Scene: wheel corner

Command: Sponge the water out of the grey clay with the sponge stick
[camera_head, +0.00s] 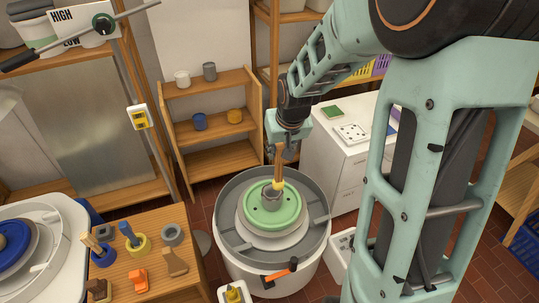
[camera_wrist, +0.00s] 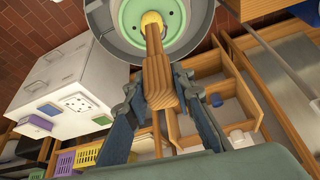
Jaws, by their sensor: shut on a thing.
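My gripper (camera_head: 284,148) is shut on the sponge stick (camera_head: 279,163) and points down over the wheel. The stick is a wooden handle with a yellow sponge at its lower end. In the wrist view the stick (camera_wrist: 157,85) runs between my fingers (camera_wrist: 157,95), with the sponge (camera_wrist: 151,20) at the far end. The grey clay (camera_head: 271,199) is a short, round piece at the middle of the pale green disc (camera_head: 260,220). The sponge is at the clay's top opening; I cannot tell how deep it sits. In the wrist view the sponge hides the clay.
A wooden table (camera_head: 205,282) at the left carries several tools and holders. A white cabinet (camera_head: 331,160) and a low wooden shelf (camera_head: 208,154) stand behind.

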